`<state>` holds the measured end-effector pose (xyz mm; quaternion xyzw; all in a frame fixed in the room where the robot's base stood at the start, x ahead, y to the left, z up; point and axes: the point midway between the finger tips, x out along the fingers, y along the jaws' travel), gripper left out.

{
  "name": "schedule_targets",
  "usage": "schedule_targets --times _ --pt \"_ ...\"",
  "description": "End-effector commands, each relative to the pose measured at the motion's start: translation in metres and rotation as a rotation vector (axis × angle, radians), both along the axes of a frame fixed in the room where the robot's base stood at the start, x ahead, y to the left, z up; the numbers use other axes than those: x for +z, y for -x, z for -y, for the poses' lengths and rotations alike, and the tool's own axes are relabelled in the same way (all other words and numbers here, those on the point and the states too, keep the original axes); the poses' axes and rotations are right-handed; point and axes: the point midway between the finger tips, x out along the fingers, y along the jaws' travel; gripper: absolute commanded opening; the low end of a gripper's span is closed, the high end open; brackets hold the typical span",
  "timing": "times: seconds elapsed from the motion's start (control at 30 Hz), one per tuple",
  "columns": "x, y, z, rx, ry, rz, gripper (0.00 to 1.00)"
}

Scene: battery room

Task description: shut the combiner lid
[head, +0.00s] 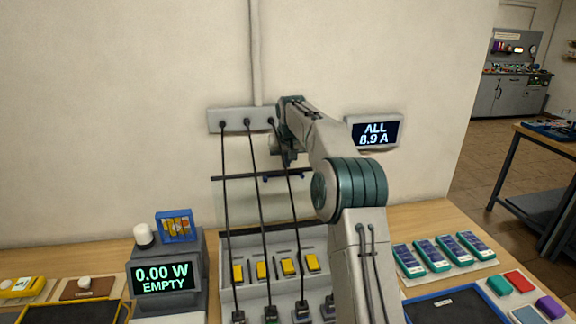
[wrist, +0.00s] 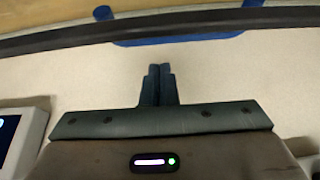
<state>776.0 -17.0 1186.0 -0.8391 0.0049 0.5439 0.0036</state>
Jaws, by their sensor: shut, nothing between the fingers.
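The combiner (head: 275,247) is a grey box on the bench with a row of yellow switches. Its lid (head: 235,177) seems to stand raised behind the switches, a pale panel with a dark top edge; how far it leans is hard to tell. The dark edge and a blue strip on it show across the top of the wrist view (wrist: 180,40). My gripper (head: 290,163) is above the lid's edge in the head view, partly hidden by my arm. Its fingers (wrist: 160,68) are together and empty, pointing toward the blue strip with a visible gap.
Black cables run from a wall box (head: 232,120) down across the lid and switches. A wall display (head: 376,132) reads ALL 8.9 A. A meter (head: 165,280) reading 0.00 W EMPTY stands left of the combiner.

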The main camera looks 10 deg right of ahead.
Motion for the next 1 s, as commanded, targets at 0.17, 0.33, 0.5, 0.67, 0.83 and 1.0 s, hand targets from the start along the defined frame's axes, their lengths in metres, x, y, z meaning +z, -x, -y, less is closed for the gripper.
schedule_targets --times 0.17,0.33,0.5,0.67,0.83,1.0 --pt "-0.001 0.013 0.0 -0.001 0.0 -0.001 0.0" --pt "-0.002 0.02 0.0 -0.001 0.0 0.0 0.0" --pt "-0.002 0.022 0.0 -0.001 0.0 -0.001 0.0" --pt "-0.002 0.022 0.0 -0.001 0.0 -0.001 0.0" --pt "-0.002 0.022 0.0 -0.001 0.0 0.001 0.0" --pt "-0.003 0.023 0.004 -0.007 0.001 0.019 0.0"
